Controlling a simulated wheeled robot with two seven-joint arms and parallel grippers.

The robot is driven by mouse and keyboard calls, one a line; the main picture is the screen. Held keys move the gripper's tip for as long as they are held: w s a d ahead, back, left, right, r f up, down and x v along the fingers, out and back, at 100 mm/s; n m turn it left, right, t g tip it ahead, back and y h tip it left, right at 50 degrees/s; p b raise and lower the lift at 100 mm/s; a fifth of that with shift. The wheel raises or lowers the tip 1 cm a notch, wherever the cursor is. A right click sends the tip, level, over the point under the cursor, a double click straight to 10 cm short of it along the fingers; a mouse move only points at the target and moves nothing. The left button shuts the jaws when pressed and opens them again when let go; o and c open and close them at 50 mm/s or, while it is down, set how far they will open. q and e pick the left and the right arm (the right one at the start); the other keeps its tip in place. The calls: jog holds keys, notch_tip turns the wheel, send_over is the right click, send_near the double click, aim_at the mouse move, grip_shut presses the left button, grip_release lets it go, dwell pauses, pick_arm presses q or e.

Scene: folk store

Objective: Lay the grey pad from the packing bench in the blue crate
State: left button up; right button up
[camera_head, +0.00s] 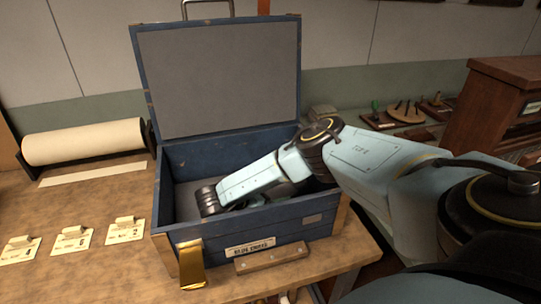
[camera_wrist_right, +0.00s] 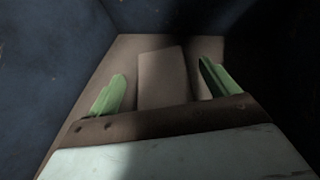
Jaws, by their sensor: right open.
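The blue crate (camera_head: 325,212) stands on the packing bench with its lid (camera_head: 218,80) raised; the lid has a grey lining. My right arm reaches over the crate's right side and down into it. In the right wrist view my right gripper (camera_wrist_right: 162,70) is open, with green fingers apart. The grey pad (camera_wrist_right: 163,85), a pale rectangle in this light, lies flat on the crate floor between and beyond the fingers. The crate's front wall and my arm hide the pad and fingertips in the head view. My left gripper is out of view.
A paper roll (camera_head: 84,141) stands at the back left of the bench (camera_head: 110,265). Several small price cards (camera_head: 72,238) lie left of the crate. A brass latch (camera_head: 191,264) hangs at its front left corner. Stamps and small items (camera_head: 405,112) stand behind on the right.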

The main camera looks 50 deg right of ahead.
jog(key=shift+r, duration=0.45)
jog(key=p+v, duration=0.1)
jog(key=v, duration=0.2)
jog(key=p+v, duration=0.2)
jog(key=v, duration=0.2)
jog(key=shift+r, duration=0.3)
jog(key=shift+a, duration=0.2)
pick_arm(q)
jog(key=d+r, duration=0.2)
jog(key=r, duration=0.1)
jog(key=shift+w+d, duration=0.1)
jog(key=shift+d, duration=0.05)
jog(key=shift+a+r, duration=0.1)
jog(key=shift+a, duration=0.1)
